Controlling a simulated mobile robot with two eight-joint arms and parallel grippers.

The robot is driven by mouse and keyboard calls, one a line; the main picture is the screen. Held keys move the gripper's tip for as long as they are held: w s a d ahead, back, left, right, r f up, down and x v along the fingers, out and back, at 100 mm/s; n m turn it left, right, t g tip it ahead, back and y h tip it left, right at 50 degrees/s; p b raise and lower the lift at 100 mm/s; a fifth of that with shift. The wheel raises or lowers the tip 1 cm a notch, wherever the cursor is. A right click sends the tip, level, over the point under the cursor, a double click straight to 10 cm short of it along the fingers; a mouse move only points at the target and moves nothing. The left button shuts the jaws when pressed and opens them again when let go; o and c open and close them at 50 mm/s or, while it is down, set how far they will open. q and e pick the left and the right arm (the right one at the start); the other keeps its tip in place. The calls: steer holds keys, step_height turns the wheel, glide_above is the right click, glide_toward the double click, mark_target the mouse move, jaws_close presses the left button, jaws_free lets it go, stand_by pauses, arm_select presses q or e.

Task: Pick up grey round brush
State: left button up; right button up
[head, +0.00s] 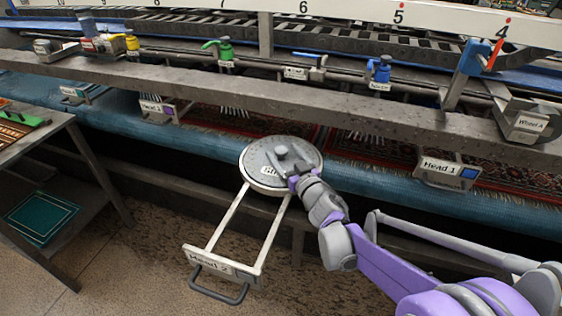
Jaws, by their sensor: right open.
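The grey round brush (257,164) is a flat disc with a small knob (282,152) in its middle. It rests on the end of a pulled-out frame labelled Head 2 (222,263). My right gripper (280,160) is over the right part of the brush, with its open fingers on either side of the knob. Whether the fingers touch the knob cannot be told. The gripper covers part of the disc and its lettering. My left gripper is not in view.
Frames labelled Head 3 (157,107) and Head 1 (440,168) stand at either side. A metal table (62,118) is at left. The floor (130,265) in front is clear.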

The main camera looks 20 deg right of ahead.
steer(key=shift+w+a, duration=0.1)
steer(key=shift+w, duration=0.35)
steer(key=shift+s, duration=0.1)
steer(key=shift+c, duration=0.2)
jaws_close()
